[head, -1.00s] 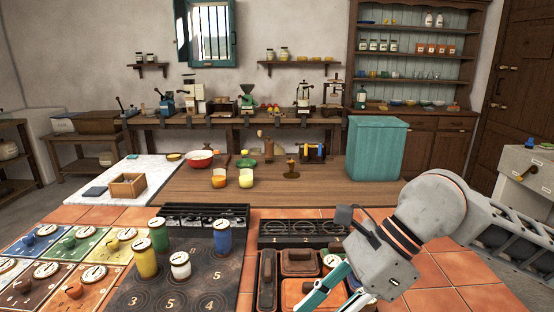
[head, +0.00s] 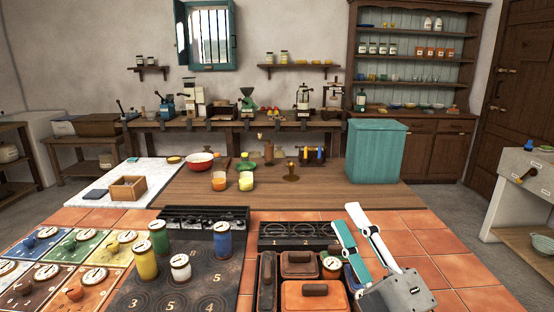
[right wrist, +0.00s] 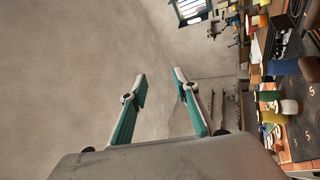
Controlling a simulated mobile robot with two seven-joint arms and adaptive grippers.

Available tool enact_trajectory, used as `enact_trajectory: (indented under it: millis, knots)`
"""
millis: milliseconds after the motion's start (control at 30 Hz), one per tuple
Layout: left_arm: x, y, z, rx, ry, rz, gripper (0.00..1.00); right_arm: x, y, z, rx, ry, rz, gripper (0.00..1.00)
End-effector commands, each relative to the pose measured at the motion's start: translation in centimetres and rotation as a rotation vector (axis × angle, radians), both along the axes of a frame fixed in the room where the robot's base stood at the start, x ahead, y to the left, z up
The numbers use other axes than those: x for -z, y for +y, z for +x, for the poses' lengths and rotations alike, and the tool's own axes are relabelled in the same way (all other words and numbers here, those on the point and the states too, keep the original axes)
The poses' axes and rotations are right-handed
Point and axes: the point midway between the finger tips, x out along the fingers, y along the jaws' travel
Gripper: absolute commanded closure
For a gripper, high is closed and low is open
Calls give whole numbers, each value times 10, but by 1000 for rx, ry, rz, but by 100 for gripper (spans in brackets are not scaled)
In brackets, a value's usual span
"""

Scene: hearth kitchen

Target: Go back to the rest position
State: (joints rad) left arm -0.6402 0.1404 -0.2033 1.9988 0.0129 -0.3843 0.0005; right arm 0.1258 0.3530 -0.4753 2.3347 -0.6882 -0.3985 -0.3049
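My right gripper (head: 352,225) is at the lower right of the head view, above the tiled counter, with its teal-and-white fingers pointing up and away. In the right wrist view the same gripper (right wrist: 157,84) has its two fingers apart with nothing between them, and only wall lies behind the gap. It is beside the dark tray of lidded boxes and appears clear of them. My left gripper is in neither view.
A dark numbered board (head: 205,285) with several coloured canisters stands left of the orange-lidded box (head: 318,298). Coloured dial panels (head: 60,245) lie at the left. A teal bin (head: 376,152) stands beyond the counter. The tiles (head: 440,240) at the right are clear.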

Motion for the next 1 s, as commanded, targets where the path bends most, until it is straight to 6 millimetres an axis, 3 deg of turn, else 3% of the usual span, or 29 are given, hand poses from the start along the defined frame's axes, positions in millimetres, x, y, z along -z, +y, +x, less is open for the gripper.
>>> enact_trajectory:
  millis: [33,100,233,400,500,700,1000]
  knots:
    - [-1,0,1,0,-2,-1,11,28,-23,5,64,106,54,70]
    - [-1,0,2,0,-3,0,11,67,-53,8,150,242,119,70]
    - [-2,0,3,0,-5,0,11,141,-102,-3,303,483,214,70]
    - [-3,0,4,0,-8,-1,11,236,-156,-48,494,780,298,70]
    - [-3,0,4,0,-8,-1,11,279,-178,-80,587,922,327,70]
    - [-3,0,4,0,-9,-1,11,330,-205,-135,715,1112,349,70]
    - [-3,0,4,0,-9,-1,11,373,-228,-203,846,1305,355,70]
